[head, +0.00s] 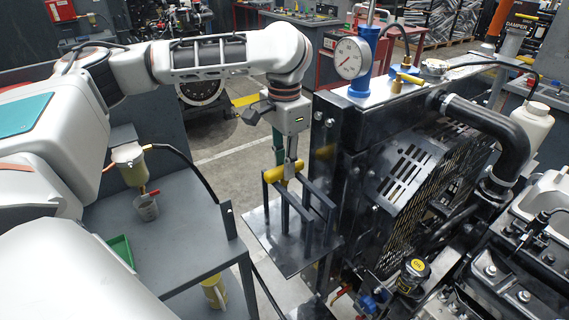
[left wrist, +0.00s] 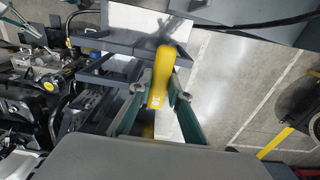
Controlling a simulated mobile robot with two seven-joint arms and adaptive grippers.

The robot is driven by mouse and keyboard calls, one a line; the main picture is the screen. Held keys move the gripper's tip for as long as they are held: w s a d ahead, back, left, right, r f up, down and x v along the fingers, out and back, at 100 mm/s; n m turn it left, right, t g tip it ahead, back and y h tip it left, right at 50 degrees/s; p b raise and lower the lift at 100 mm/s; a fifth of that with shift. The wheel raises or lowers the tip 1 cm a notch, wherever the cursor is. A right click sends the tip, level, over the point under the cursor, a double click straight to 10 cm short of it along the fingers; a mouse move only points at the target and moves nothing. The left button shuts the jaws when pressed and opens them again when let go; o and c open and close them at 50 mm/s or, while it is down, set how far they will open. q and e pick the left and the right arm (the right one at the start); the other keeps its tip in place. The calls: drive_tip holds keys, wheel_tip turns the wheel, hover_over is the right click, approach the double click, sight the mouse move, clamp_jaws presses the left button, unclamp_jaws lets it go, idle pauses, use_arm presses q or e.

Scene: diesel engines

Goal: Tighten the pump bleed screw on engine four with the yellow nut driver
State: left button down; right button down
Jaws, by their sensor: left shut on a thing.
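The yellow nut driver (head: 275,176) lies across the top of a dark post rack (head: 308,222) on a small metal shelf beside the engine. My left gripper (head: 288,174) reaches down from above and is shut on its yellow handle. In the left wrist view the handle (left wrist: 161,68) sits between the two green-sided fingers (left wrist: 158,95). The driver's working end is not clear to see. The engine (head: 500,265) stands at the lower right, behind the radiator and fan guard. I cannot make out the pump bleed screw. My right gripper is not in view.
A dark radiator frame (head: 333,125) with a dial gauge (head: 351,58) on top stands close right of my left gripper. Open floor (head: 235,160) lies behind.

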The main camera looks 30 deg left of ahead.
use_arm(q)
wheel_tip(320, 180, up, 16)
idle(1.4)
idle(0.6)
idle(0.4)
